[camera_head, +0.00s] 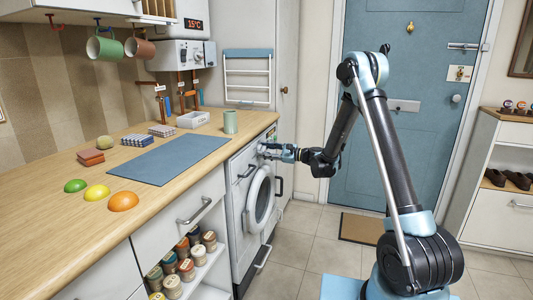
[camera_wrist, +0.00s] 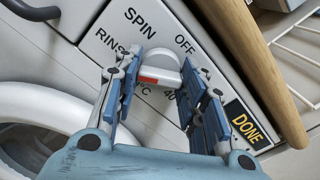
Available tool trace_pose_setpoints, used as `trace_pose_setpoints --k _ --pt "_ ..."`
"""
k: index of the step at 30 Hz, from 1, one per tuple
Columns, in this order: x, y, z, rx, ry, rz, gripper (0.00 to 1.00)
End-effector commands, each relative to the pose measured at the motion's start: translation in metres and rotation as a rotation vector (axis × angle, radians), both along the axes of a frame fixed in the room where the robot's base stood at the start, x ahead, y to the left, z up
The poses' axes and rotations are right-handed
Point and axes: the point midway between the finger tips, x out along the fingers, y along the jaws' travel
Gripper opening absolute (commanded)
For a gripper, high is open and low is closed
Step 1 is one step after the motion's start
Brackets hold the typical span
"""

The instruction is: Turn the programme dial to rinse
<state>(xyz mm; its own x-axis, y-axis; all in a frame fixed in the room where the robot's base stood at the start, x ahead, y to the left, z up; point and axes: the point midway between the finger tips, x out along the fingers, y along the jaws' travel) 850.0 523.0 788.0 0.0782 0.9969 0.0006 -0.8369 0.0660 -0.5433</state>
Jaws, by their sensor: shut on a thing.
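The washing machine (camera_head: 237,190) stands under the worktop, its control panel at the top of its front. In the wrist view the programme dial (camera_wrist: 160,63) is a white round knob with an orange-red mark on its lower part. My gripper (camera_wrist: 158,78) has its blue fingers on either side of the dial and is shut on it. Printed labels around it read SPIN (camera_wrist: 140,22), OFF (camera_wrist: 184,43), RINS (camera_wrist: 109,39) with its end hidden, and 40 below, partly hidden. In the head view my gripper (camera_head: 270,150) is at the panel, hiding the dial.
A yellow DONE sign (camera_wrist: 247,123) is on the panel's right. The wooden worktop edge (camera_wrist: 255,65) runs close beside my gripper. The round machine door (camera_head: 259,200) is below the panel. The tiled floor in front is mostly clear.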

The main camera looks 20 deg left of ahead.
Motion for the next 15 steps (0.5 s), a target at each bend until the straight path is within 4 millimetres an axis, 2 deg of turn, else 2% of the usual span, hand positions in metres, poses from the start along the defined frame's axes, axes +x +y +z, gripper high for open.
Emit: trace_pose_setpoints --k 15 --pt "0.0034 -0.0024 -0.0018 0.000 0.050 -0.007 0.14"
